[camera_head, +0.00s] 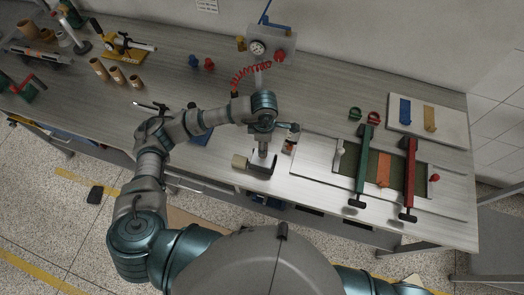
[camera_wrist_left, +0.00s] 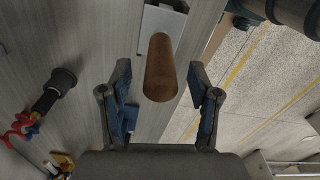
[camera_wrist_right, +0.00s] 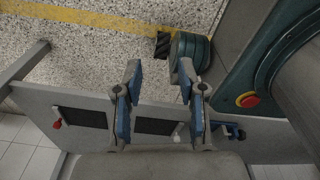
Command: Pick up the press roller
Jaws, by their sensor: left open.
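A brown cylinder (camera_wrist_left: 163,68), which looks like the handle of the press roller, points up toward the left wrist camera from a pale metal plate (camera_wrist_left: 160,20). In the head view the roller tool (camera_head: 256,165) lies at the table's front edge under my left gripper (camera_head: 264,138). My left gripper is open, and in the left wrist view its fingers (camera_wrist_left: 163,100) stand apart on both sides of the cylinder's near end. I cannot tell whether they touch it. My right gripper (camera_wrist_right: 158,85) is open and empty in the right wrist view, below the table edge, with floor beyond it.
A pressure gauge unit (camera_head: 270,42) with a red coiled hose stands behind my left gripper. A board with a green-handled bar (camera_head: 363,165) and a red-handled bar (camera_head: 409,175) lies to the right. The table's middle is mostly clear.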

